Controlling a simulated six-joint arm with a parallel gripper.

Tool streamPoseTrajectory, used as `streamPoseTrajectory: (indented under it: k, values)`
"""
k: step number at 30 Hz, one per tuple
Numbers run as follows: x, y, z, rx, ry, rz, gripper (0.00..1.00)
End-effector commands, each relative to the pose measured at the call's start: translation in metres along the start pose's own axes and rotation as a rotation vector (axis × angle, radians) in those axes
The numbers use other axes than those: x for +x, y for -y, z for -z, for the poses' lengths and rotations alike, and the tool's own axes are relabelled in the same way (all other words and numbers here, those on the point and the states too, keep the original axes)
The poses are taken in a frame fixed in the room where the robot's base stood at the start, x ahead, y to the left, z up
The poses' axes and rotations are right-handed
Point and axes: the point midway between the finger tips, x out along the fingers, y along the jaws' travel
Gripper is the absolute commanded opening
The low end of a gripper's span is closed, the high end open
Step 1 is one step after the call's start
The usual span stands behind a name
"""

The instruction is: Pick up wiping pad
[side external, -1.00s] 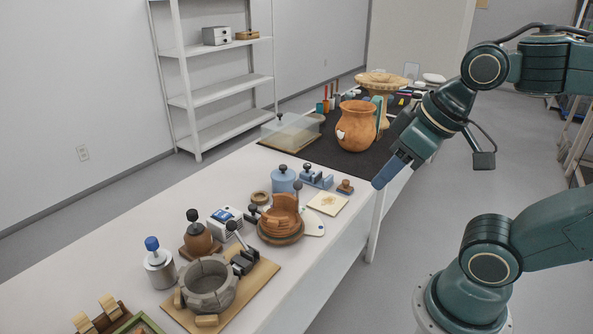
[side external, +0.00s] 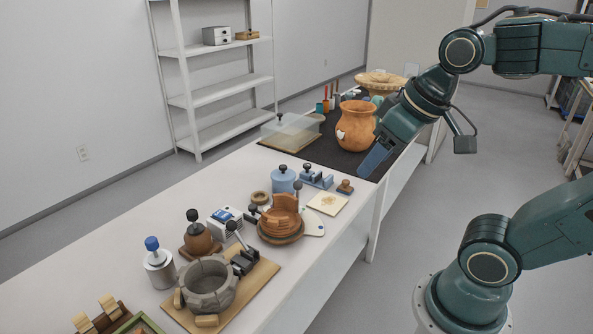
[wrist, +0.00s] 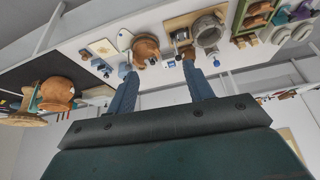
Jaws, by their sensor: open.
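A flat cream square with a tan patch (side external: 328,203) lies on the white bench near its front edge; it may be the wiping pad, but I cannot tell for sure. It also shows in the wrist view (wrist: 103,47). My gripper (side external: 366,172) is open and empty, above the bench's front edge by the dark mat, to the right of the square and beyond it. In the wrist view both fingers of my gripper (wrist: 160,70) stand apart with nothing between them.
An orange pot (side external: 355,127) stands on the dark mat (side external: 335,160) close to my gripper. A stacked brown vessel (side external: 283,222), a blue lidded jar (side external: 283,179), a blue clamp-like tool (side external: 317,178) and a grey stone ring (side external: 207,284) crowd the white bench (side external: 120,245).

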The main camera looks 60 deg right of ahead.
Motion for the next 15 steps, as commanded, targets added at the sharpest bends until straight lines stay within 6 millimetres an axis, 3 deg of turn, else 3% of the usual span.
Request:
streamPoseTrajectory:
  k: [15]
  values:
    - [0.035, -0.056, 0.099, 0.261, 0.081, -0.093, 0.52]
